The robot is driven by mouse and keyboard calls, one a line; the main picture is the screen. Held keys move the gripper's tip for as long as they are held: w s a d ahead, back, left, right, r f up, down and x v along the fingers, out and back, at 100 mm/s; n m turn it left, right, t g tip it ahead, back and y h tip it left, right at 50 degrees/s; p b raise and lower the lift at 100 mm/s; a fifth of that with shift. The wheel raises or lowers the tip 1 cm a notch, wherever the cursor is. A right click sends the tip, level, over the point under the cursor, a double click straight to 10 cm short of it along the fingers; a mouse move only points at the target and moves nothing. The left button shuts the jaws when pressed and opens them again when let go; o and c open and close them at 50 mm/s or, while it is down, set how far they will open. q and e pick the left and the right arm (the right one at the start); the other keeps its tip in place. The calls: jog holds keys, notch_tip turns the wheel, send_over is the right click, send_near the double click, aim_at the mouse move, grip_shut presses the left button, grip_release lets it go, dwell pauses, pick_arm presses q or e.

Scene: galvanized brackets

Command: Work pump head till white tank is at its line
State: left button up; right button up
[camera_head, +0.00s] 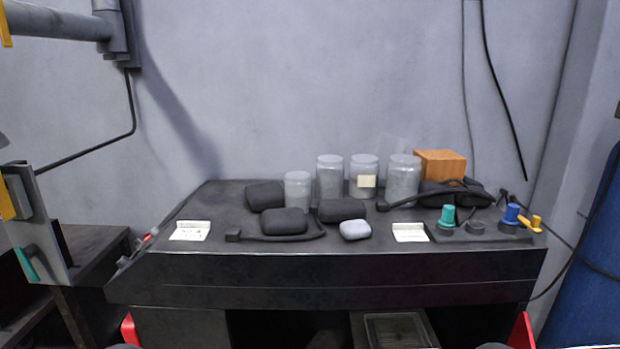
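Several cloudy, whitish-grey jars stand upright at the back of the black bench (300,262): a short jar (297,190), a taller jar (330,178), a jar with a cream label (363,170) and a wide jar (403,177). I cannot tell which is the white tank, and no fill line is readable. A teal-topped fitting (447,215) and a blue-topped fitting (511,214) with a yellow lever (535,223) stand at the right. I cannot tell which is the pump head. Neither gripper is clearly visible.
Dark rounded blocks (284,221) and a pale grey block (355,230) lie mid-bench. White cards (190,230) (410,232) lie near the front edge. An orange box (440,166) stands behind black hoses. A metal plate (40,215) is at far left, a blue drum (592,270) at right.

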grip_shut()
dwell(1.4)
